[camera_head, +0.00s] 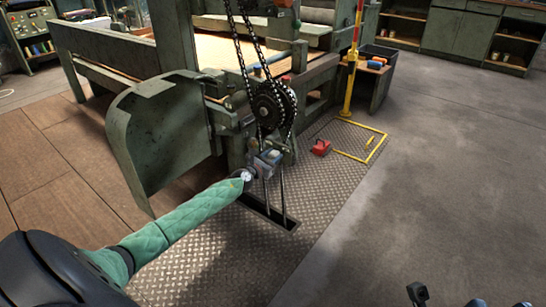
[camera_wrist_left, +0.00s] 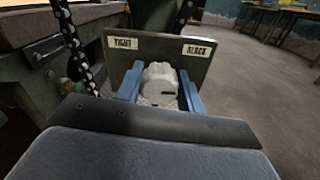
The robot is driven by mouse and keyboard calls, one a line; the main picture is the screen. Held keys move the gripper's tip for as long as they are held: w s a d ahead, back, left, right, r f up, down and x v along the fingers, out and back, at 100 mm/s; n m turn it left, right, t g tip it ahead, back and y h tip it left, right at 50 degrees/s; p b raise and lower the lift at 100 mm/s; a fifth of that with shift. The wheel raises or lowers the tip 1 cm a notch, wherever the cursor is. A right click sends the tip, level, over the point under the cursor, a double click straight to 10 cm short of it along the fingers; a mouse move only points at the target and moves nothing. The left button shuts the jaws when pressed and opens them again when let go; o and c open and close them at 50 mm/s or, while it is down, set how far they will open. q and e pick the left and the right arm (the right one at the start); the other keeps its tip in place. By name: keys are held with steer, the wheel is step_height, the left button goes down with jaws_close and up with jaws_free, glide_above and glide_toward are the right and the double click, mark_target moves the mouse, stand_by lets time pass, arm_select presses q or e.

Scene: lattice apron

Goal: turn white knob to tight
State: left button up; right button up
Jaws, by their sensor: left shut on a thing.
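The white knob (camera_wrist_left: 160,82) sits between the blue fingers of my left gripper (camera_wrist_left: 160,92) in the left wrist view. The fingers are shut on its two sides. A short dark mark shows on its lower right. Behind it stands a plate (camera_wrist_left: 158,50) with a TIGHT label (camera_wrist_left: 123,43) at left and a black-lettered label (camera_wrist_left: 199,50) at right. In the head view my left gripper (camera_head: 265,165) is at the machine below the chain wheel, and the knob is too small to make out. Parts of my right gripper (camera_head: 475,302) show at the bottom edge, mostly cut off.
A chain wheel (camera_head: 273,107) with hanging chains is just above my left gripper. A curved green guard (camera_head: 160,135) stands to its left. A red object (camera_head: 321,147) lies on the tread-plate floor (camera_head: 300,240). A yellow post (camera_head: 352,75) stands beyond. The concrete floor at right is clear.

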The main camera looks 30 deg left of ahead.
mark_target(272, 158)
arm_select(q)
steer(key=shift+s+f+m, duration=0.1)
steer(key=shift+f+m, duration=0.1)
steer(key=shift+m, duration=0.4)
steer(key=o, duration=1)
steer(key=shift+r, duration=0.1)
steer(key=s, duration=0.6)
steer(key=shift+s+a+p, duration=0.2)
steer(key=shift+s+p, duration=0.1)
steer(key=shift+s+a, duration=0.1)
steer(key=shift+s, duration=0.45)
steer(key=shift+n, duration=0.3)
